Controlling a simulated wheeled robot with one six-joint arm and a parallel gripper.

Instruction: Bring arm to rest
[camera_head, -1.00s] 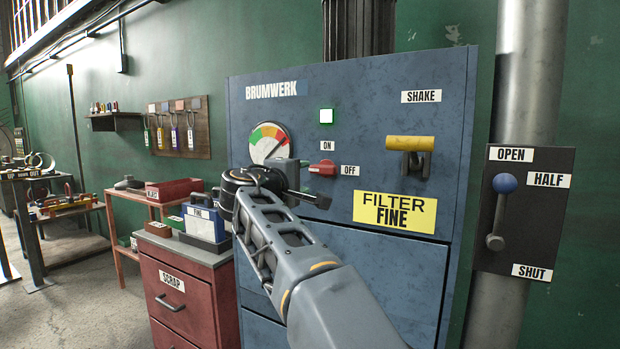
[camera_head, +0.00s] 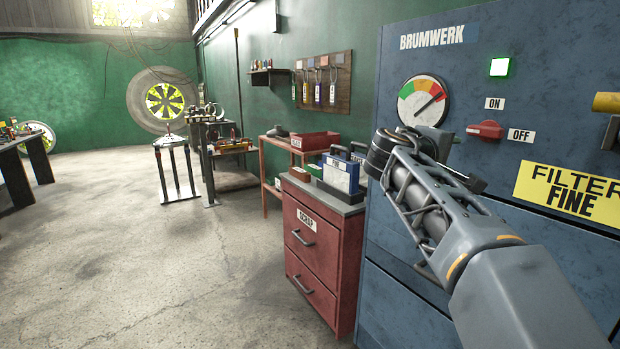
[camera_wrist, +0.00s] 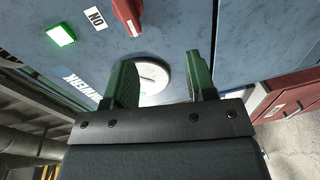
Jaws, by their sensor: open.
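My arm reaches in from the lower right of the head view, bent up in front of the blue cabinet (camera_head: 400,285). Its end is just below the round gauge (camera_head: 423,101). In the wrist view my gripper (camera_wrist: 160,75) is open, its two green fingers apart with nothing between them. The cabinet's front and the gauge (camera_wrist: 152,77) show beyond the fingers. In the head view the arm's end partly hides the gripper. Whether any part of it touches the cabinet I cannot tell.
A red switch (camera_head: 485,129) sits between ON and OFF labels, below a lit green lamp (camera_head: 499,67). Left of the cabinet stand a red SCRAP drawer unit (camera_head: 318,262) with a blue caddy (camera_head: 340,174) on top, and a red shelf table (camera_head: 266,178). Open floor (camera_head: 170,275) lies further left.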

